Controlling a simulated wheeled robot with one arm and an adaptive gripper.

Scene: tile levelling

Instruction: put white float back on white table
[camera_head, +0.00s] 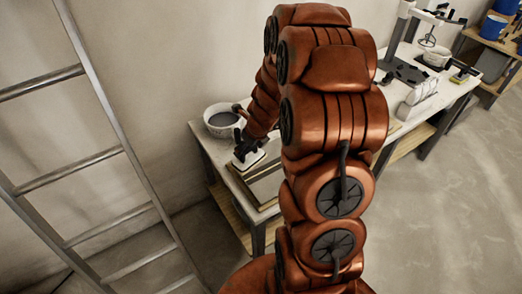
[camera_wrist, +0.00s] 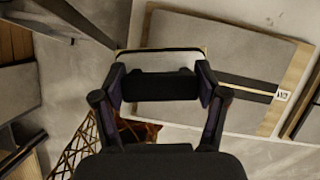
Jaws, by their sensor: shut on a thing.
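My gripper (camera_head: 243,147) is shut on the white float (camera_head: 249,158), near the left end of the long white table (camera_head: 205,141). In the wrist view my gripper's two fingers (camera_wrist: 160,88) clasp the float's dark handle, and the float's pale plate (camera_wrist: 160,62) shows just beyond them. The float is at or just above the tabletop; I cannot tell whether it touches. My arm hides the middle of the table in the head view.
A bowl of grey material (camera_head: 222,119) stands behind the float. A grey slab on a wooden board (camera_head: 266,184) lies in front of it, also in the wrist view (camera_wrist: 215,45). A ladder (camera_head: 123,150) stands left. A mixing stand (camera_head: 405,50) is at the far end.

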